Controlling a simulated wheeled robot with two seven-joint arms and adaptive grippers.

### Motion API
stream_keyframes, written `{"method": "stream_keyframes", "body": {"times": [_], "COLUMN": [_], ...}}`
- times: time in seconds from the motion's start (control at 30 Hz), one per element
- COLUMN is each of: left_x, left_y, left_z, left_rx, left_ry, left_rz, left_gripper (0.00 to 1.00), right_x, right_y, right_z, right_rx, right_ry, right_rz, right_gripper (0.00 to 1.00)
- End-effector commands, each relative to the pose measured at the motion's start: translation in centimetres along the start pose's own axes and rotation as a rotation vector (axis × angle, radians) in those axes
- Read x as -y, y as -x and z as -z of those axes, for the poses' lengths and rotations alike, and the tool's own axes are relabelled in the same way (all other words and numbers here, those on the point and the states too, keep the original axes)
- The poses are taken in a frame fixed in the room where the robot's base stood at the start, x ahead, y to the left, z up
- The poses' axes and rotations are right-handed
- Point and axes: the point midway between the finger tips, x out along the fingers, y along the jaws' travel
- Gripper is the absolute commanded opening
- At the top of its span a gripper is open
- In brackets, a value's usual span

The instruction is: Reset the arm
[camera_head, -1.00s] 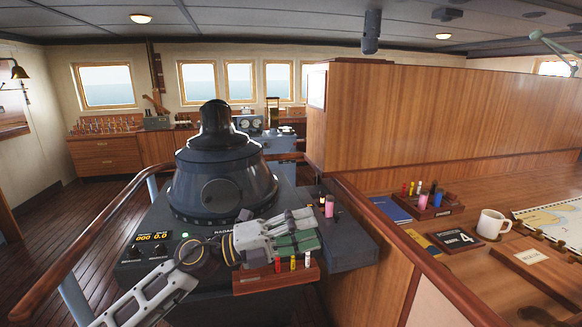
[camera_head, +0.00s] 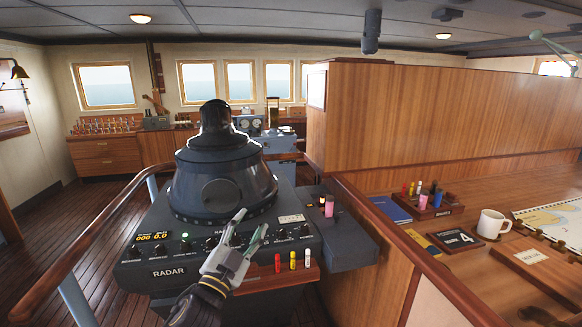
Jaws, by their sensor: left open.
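My left gripper (camera_head: 249,228) is in front of the radar console (camera_head: 168,273), over the right part of its knob panel. Its two fingers point up and are spread apart, with nothing between them. My left arm comes in from the bottom, and only its wrist part shows. The gripper hides some of the panel's middle knobs and lettering. My right arm and gripper are not in view.
A small wooden rack with red, yellow and white markers (camera_head: 293,262) is just right of my gripper. A pink cylinder (camera_head: 329,206) stands behind it. A wooden rail (camera_head: 90,236) runs on the left. The chart desk at right holds a mug (camera_head: 491,223).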

Motion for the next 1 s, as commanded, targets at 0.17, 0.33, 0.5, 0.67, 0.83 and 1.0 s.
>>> {"method": "stream_keyframes", "body": {"times": [0.17,0.33,0.5,0.67,0.83,1.0], "left_x": [-0.5,-1.6,-3.3,-5.2,-7.5,-9.8], "left_y": [2.5,5.7,9.8,14.4,19.9,25.8], "left_z": [-4.9,-9.4,-13.3,-16.4,-18.7,-19.9], "left_rx": [0.213,0.417,0.623,0.816,1.018,1.212], "left_ry": [0.102,0.189,0.272,0.346,0.418,0.487], "left_rz": [0.011,0.004,-0.021,-0.06,-0.118,-0.192], "left_gripper": [0.47,0.47,0.47,0.47,0.47,0.47], "right_x": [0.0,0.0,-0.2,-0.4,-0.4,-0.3], "right_y": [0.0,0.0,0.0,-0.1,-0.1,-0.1], "right_z": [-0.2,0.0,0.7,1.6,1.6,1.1], "right_rx": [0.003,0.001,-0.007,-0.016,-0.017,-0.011], "right_ry": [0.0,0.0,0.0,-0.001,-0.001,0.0], "right_rz": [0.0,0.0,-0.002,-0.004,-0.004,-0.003], "right_gripper": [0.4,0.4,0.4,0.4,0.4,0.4]}}
